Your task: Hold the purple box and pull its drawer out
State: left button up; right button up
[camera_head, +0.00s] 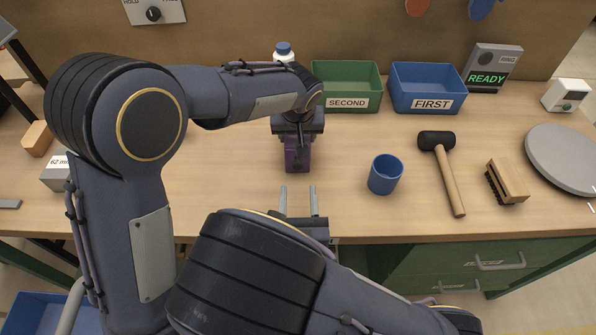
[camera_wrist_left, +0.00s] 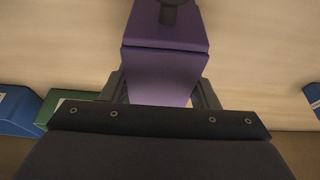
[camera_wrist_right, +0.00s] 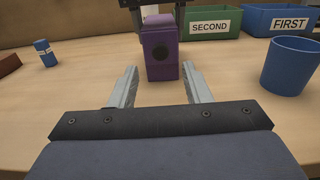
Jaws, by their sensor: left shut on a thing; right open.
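The purple box (camera_head: 297,158) stands on the table in front of the green bin. In the right wrist view its front (camera_wrist_right: 160,62) faces me with a dark round knob (camera_wrist_right: 160,52). The knob also shows at the top of the left wrist view (camera_wrist_left: 172,12). My left gripper (camera_head: 298,128) is shut on the box from above and behind, one finger on each side (camera_wrist_left: 163,88). My right gripper (camera_head: 299,188) is open and empty, in front of the box and level with the knob's side, apart from it. I see no clear drawer gap.
A blue cup (camera_head: 385,175), a mallet (camera_head: 449,172) and a brush (camera_head: 507,182) lie to the right. Green SECOND (camera_head: 345,85) and blue FIRST (camera_head: 427,88) bins stand behind. A white bottle (camera_head: 284,52) is behind my left wrist. The table between box and front edge is clear.

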aim_at(298, 167)
jog(key=w, duration=0.6)
jog(key=shift+w, duration=0.2)
jog(key=shift+c, duration=0.2)
grip_shut()
